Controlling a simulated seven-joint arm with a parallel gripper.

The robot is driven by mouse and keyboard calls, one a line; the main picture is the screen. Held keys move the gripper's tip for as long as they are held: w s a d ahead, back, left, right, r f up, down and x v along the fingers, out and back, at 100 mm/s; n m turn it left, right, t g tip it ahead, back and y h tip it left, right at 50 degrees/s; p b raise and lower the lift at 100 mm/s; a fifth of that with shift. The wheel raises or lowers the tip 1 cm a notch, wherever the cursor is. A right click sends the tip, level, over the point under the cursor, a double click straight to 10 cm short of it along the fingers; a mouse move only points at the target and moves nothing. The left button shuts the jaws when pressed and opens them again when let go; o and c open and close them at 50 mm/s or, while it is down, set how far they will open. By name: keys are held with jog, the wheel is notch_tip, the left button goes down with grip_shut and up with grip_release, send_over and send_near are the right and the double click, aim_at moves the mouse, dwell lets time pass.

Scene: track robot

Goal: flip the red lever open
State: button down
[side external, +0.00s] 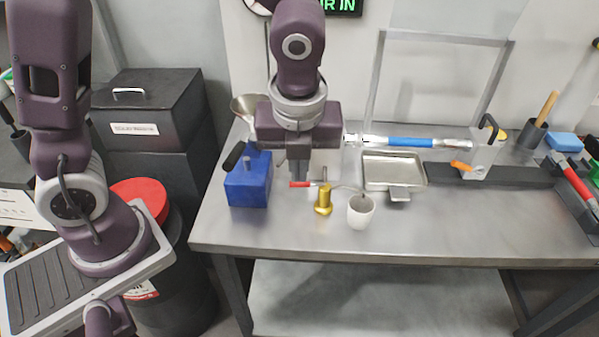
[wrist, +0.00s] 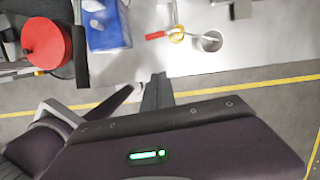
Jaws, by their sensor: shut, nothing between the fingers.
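The red lever (side external: 301,184) sticks out to the left from the top of a small brass valve (side external: 323,202) on the metal table. The lever also shows in the wrist view (wrist: 154,35), left of the brass fitting (wrist: 176,37). A thin metal spout runs from the valve toward a white cup (side external: 361,214) on its right. My gripper (side external: 298,178) points down in the side view, its fingertips just above and behind the lever in the picture. It is shut and empty. In the wrist view my fingers (wrist: 157,82) appear apart from the lever. Contact cannot be told from the side view.
A blue box (side external: 247,188) with a black handle stands close left of my gripper. A metal tray (side external: 393,170) and a blue-handled tool (side external: 410,142) lie to the right. A clear container (side external: 482,158) stands farther right. The table (side external: 440,229) is bare along its front.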

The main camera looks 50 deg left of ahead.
aim_at(307, 184)
jog(key=w+a+f, duration=0.3)
jog(key=a+f, duration=0.1)
jog(key=f, duration=0.5)
jog(key=shift+w+a+f, duration=0.25)
jog(key=shift+w+f, duration=0.05)
jog(key=shift+w, duration=0.1)
jog(key=shift+w+a+m, duration=0.4)
jog(key=shift+a+m, duration=0.2)
jog(key=shift+a, duration=0.05)
